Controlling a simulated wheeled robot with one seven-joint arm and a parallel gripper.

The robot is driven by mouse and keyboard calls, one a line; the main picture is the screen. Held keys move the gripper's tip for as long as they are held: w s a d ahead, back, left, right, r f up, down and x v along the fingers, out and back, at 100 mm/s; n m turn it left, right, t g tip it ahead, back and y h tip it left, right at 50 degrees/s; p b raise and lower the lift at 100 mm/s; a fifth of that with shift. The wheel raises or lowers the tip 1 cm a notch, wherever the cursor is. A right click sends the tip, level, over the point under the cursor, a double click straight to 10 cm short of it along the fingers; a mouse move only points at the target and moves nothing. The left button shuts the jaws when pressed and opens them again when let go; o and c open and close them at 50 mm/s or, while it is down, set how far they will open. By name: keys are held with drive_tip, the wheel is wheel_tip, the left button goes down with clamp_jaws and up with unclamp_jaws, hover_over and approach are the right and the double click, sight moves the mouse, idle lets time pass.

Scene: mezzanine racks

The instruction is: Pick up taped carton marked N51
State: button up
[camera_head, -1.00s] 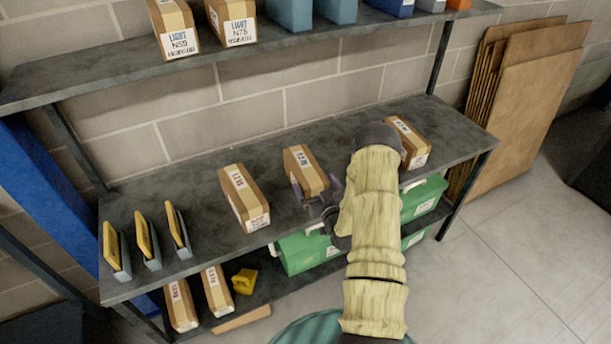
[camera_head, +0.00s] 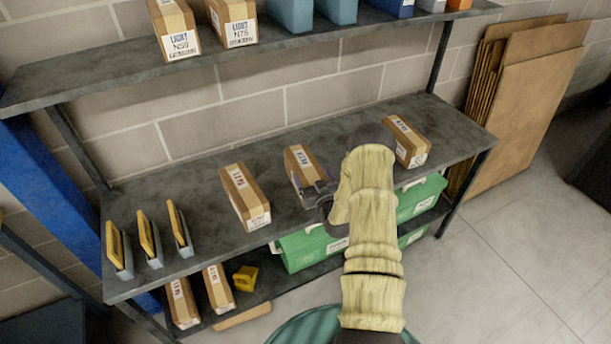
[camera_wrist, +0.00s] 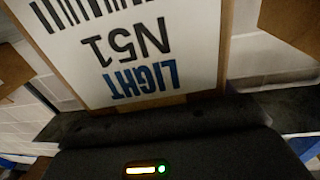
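The taped carton marked N51 (camera_head: 298,158) lies on the middle shelf (camera_head: 190,215), between two similar cartons. In the wrist view its white label (camera_wrist: 130,45) reads "LIGHT N51" upside down and fills much of the picture, very close to my palm. My gripper (camera_head: 309,186) is at the near end of this carton, its dark fingers spread around that end. I see no clear sign of them being closed on it. The near face and the finger contact are hidden by the gripper in the head view.
Similar cartons stand left (camera_head: 245,197) and right (camera_head: 407,140) of it. Yellow-and-grey items (camera_head: 148,238) are at the shelf's left. The upper shelf (camera_head: 110,72) overhangs behind. Green boxes (camera_head: 312,249) sit below. Flat cardboard (camera_head: 530,100) leans at right.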

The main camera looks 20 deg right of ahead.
drive_tip(key=c, duration=0.4)
drive_tip(key=shift+r, duration=0.15)
wheel_tip(320, 180, up, 10)
drive_tip(key=shift+f+b, duration=0.15)
drive_tip(key=shift+b, duration=0.75)
